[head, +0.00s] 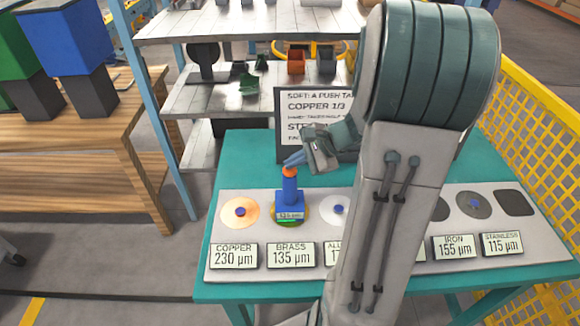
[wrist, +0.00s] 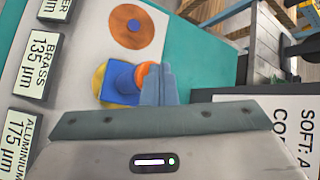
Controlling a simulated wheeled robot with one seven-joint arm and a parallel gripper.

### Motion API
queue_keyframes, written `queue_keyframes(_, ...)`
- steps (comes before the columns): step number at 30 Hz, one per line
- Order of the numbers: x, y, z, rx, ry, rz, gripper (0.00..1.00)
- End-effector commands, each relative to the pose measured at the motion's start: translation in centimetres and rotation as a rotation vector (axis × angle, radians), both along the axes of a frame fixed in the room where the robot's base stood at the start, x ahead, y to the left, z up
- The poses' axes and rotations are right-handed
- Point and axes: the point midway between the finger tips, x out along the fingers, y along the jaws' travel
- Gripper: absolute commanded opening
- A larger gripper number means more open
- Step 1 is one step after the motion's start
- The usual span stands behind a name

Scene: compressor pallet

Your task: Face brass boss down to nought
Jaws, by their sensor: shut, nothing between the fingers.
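The brass boss (head: 276,215) is a yellow-gold disc on the pale panel, mostly hidden under a blue upright tool (head: 290,190). The tool has an orange top (head: 289,172) and a small display with a green strip; its digits are too small to read surely. The card in front of brass (head: 291,254) reads 135 µm. My gripper (head: 290,161) is shut and empty, its blue fingertips right at the orange top. In the wrist view the fingertips (wrist: 158,84) overlap the orange top (wrist: 145,73); I cannot tell whether they touch.
The copper disc (head: 240,212), card 230 µm, lies left of the tool. The aluminium disc (head: 336,210) lies right, partly behind my arm. Iron (head: 474,204) and stainless (head: 515,203) are further right. A sign (head: 305,112) stands behind; a yellow mesh fence (head: 540,130) borders the right.

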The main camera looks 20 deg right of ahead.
Motion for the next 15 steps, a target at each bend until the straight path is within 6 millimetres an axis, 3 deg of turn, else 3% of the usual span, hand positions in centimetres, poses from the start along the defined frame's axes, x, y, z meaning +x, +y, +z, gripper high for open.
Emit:
queue_keyframes(8, 0.0, 0.0, 0.1, 0.000, 0.001, 0.001, 0.00)
queue_keyframes(15, 0.0, 0.0, 1.3, -0.001, 0.000, -0.001, 0.00)
